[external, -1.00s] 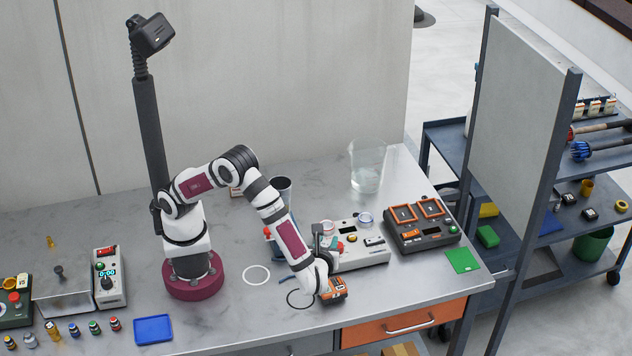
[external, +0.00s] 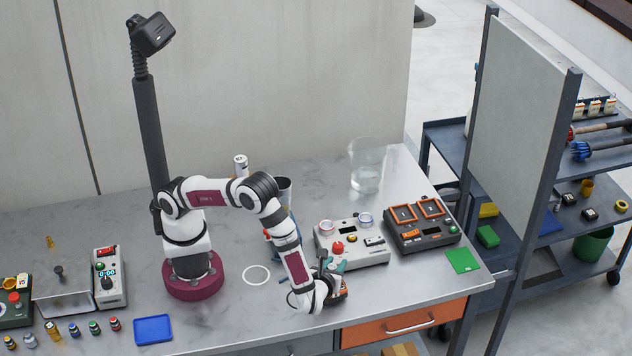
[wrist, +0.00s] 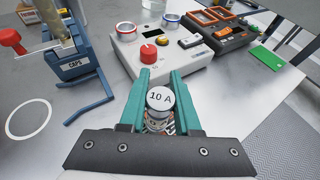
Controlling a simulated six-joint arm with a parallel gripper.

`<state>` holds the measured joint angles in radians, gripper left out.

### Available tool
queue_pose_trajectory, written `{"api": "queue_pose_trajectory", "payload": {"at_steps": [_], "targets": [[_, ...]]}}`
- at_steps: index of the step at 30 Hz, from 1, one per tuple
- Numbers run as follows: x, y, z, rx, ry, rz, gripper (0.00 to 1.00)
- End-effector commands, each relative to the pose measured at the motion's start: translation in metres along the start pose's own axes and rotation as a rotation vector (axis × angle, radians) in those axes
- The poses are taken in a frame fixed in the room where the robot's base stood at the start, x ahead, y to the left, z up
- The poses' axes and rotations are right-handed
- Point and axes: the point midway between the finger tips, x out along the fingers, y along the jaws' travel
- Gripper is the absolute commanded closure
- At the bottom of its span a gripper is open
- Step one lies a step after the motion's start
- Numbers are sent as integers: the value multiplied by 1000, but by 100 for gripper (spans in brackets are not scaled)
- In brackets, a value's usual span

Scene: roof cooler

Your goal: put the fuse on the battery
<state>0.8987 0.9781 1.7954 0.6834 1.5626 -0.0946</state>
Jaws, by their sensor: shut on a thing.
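The fuse (wrist: 160,99) is a small cylinder with a white end marked "10 A". It shows between the teal fingers of my gripper (wrist: 160,80) in the wrist view, and the gripper is shut on it. In the external view my gripper (external: 332,267) is low over the front right of the table.
A white box (external: 360,255) with a red knob stands just behind my gripper. A dark device (external: 425,240) with orange frames and a green card (external: 462,260) lie to the right. Front-centre table is mostly clear.

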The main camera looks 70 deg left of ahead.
Motion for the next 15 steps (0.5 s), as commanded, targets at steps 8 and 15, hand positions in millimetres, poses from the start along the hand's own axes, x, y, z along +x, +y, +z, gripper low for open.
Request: {"api": "queue_pose_trajectory", "payload": {"at_steps": [8,15], "targets": [[0,0,-2,-1,0,-1,100],[1,0,-3,-1,0,0,39]]}}
